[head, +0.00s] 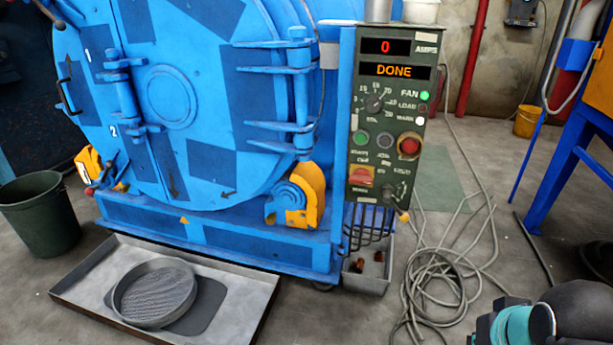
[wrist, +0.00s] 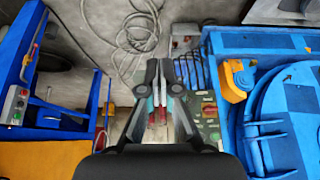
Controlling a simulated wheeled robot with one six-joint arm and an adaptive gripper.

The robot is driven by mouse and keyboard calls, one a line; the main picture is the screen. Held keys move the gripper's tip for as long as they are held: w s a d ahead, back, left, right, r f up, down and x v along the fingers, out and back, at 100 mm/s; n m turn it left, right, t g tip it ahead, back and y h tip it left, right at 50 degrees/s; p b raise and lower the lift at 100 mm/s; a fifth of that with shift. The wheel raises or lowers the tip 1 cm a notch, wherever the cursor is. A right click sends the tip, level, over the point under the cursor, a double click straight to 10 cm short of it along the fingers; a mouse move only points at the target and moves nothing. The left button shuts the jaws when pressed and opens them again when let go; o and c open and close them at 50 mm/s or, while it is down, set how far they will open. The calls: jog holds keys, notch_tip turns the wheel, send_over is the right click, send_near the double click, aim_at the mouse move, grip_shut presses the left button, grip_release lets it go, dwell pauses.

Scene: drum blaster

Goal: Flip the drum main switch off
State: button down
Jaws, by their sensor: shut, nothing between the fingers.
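The drum main switch (head: 361,177) is a red handle on a yellow plate, low on the left of the dark green control panel (head: 357,117). The handle looks roughly level, but its exact setting is too small to read. In the wrist view, which is turned about upside down, the switch (wrist: 208,109) shows just right of my fingers. My gripper (wrist: 158,66) is shut and empty, apart from the switch, with its fingers in front of part of the panel. In the head view only part of my arm shows at bottom right; the fingertips are out of frame.
The panel displays read 0 and DONE, and the FAN lamp (head: 424,96) glows green. A red mushroom button (head: 409,144) sits above and right of the switch. A blue drum (head: 190,175) stands left. A coiled cable (head: 440,275) and a grey bin (head: 365,283) lie below.

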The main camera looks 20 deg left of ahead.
jog(key=shift+a, duration=0.25)
jog(key=shift+w, duration=0.1)
jog(key=w+a+r+t+b, duration=0.15)
jog(key=w+a+r, duration=0.25)
jog(key=w, duration=0.8)
jog(key=w+a+r+b, duration=0.3)
jog(key=w+a+r, duration=0.15)
jog(key=w, duration=0.75)
jog(key=w+a+t+b, duration=0.2)
jog(key=w+a+b, duration=0.1)
jog(key=w+a, duration=1.2)
jog(key=w, duration=0.2)
jog(key=shift+w+f, duration=0.3)
jog(key=shift+f, duration=0.1)
